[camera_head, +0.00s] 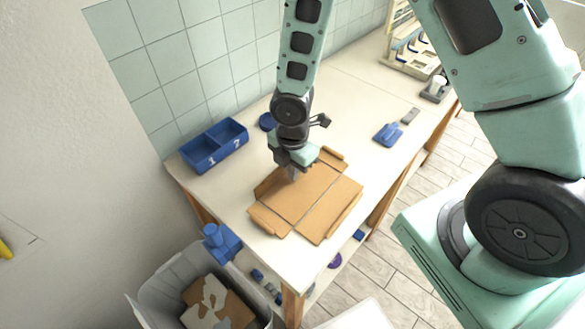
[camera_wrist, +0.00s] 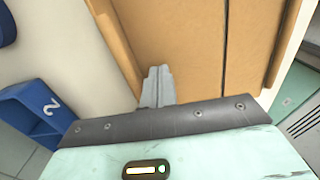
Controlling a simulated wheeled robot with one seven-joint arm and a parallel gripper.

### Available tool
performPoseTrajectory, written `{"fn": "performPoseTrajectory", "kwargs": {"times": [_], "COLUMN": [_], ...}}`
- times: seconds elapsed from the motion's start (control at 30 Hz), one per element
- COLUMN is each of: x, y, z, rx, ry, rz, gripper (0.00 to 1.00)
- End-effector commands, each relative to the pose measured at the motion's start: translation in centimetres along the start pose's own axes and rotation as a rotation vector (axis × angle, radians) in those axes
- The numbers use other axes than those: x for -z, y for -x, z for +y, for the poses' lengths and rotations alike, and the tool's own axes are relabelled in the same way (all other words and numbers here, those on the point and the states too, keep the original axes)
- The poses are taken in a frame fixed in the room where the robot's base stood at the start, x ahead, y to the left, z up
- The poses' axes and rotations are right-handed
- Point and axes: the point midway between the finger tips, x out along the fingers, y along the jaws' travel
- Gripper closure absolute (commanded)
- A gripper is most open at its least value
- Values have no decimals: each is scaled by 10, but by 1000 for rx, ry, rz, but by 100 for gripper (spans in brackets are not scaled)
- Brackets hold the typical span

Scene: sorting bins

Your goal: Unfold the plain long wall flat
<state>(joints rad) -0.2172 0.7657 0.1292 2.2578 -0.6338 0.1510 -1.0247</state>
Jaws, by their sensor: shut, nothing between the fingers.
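The brown cardboard box (camera_head: 308,196) lies opened out on the white table, with its panels spread nearly flat. Narrow flaps stick out at its ends, one at the lower left (camera_head: 266,222) and one at the upper right (camera_head: 332,157). I cannot tell which panel is the plain long wall. My gripper (camera_head: 294,176) is over the cardboard's far left edge, fingers pointing down. In the wrist view, its closed grey fingers (camera_wrist: 157,88) lie over the brown cardboard (camera_wrist: 190,40) near its edge, with nothing held. Whether the fingertips touch the cardboard is unclear.
A blue two-compartment bin (camera_head: 213,146) marked 1 and 2 stands at the back left against the tiled wall. A round blue item (camera_head: 267,121) lies near it. A blue dustpan-like tool (camera_head: 389,134) lies to the right. A grey bin (camera_head: 168,283) with cardboard scraps stands below the table.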

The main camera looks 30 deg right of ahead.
Motion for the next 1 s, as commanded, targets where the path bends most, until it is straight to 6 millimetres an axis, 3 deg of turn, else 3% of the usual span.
{"fn": "performPoseTrajectory", "kwargs": {"times": [0.2,0.73,1.0], "x": [0,0,0], "y": [-13,21,22], "z": [0,0,0], "rx": [0,0,1], "ry": [0,0,0], "rz": [0,0,0], "gripper": [100,100,100]}}
